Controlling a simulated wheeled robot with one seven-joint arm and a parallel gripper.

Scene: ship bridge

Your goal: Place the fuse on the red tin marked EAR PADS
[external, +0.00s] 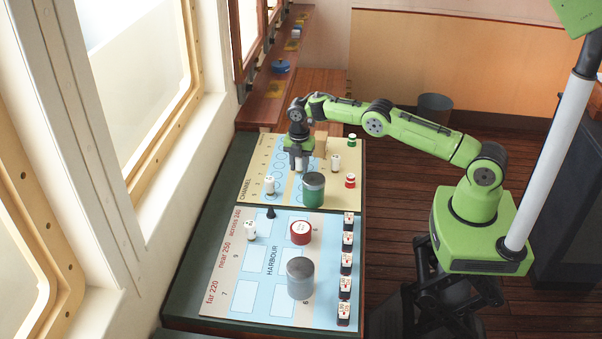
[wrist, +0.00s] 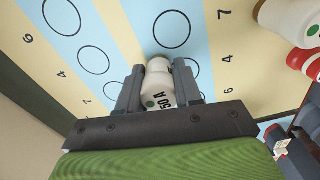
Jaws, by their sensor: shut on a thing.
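My gripper (external: 299,165) is low over the cream and blue CHANNEL half of the board. In the wrist view its fingers (wrist: 158,85) are shut on a white fuse (wrist: 158,92) with a green dot and the mark 50A. Only a little white of the fuse shows between the fingers in the external view. Whether it touches the board is unclear. A round red tin (external: 301,239) with a pale top stands on the HARBOUR half, nearer the camera than my gripper. Its lettering is too small to read.
A green tin with a grey lid (external: 313,192) stands between my gripper and the red tin. White fuses (external: 270,185) (external: 250,229) stand at left. Several small boxes (external: 346,262) line the right edge.

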